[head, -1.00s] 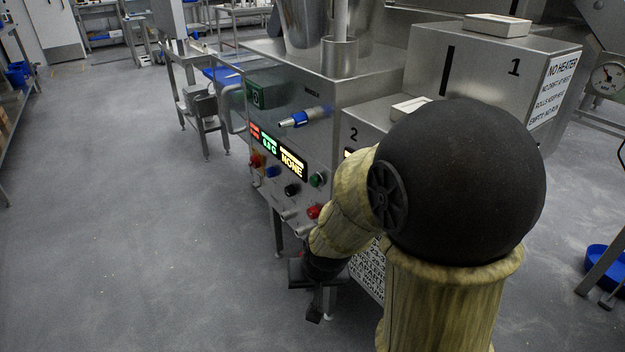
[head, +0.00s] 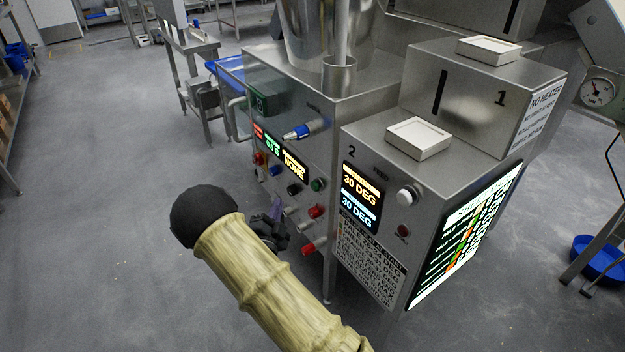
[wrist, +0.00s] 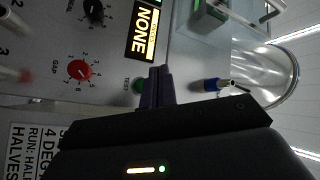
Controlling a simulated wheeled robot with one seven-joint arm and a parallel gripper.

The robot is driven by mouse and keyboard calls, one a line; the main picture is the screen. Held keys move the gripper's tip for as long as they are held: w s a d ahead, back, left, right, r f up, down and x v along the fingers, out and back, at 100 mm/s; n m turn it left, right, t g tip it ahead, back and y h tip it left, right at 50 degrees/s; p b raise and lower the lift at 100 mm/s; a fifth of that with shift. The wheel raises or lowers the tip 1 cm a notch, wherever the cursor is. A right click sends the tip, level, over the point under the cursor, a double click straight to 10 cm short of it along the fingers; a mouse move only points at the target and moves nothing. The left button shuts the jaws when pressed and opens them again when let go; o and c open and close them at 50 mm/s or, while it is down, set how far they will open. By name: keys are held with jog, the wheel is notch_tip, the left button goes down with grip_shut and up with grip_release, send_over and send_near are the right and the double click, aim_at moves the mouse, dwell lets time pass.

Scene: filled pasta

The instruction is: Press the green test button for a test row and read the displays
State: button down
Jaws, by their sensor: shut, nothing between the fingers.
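The green test button (head: 317,184) sits on the front panel of the steel machine, below the NONE display (head: 294,165). A small red display and a green display (head: 272,146) are left of it. In the wrist view the green button (wrist: 138,86), labelled TEST, is partly hidden by my gripper (wrist: 156,72). Its purple fingers are together and empty, pointing at the panel. In the head view my gripper (head: 276,208) is low and left of the button, apart from it in the picture. I cannot tell how far the fingertips are from the panel.
Red knobs (head: 316,211), a black knob (head: 294,189) and a blue-capped handle (head: 299,133) stick out nearby. The right-hand box has a display (head: 360,195) reading 30 DEG and 20 DEG. A bright screen (head: 465,235) is on its side. Floor at left is clear.

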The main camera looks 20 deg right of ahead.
aim_at(314, 186)
jog(key=shift+s+a+r+t, duration=0.2)
jog(key=shift+t, duration=0.1)
jog(key=shift+d, duration=0.15)
jog(key=w+d, duration=0.2)
jog(key=d, duration=0.6)
jog(key=shift+w, duration=0.4)
jog(key=shift+d, duration=0.1)
dwell(1.7)
jog(key=shift+w+d, duration=0.1)
jog(key=shift+d, duration=0.2)
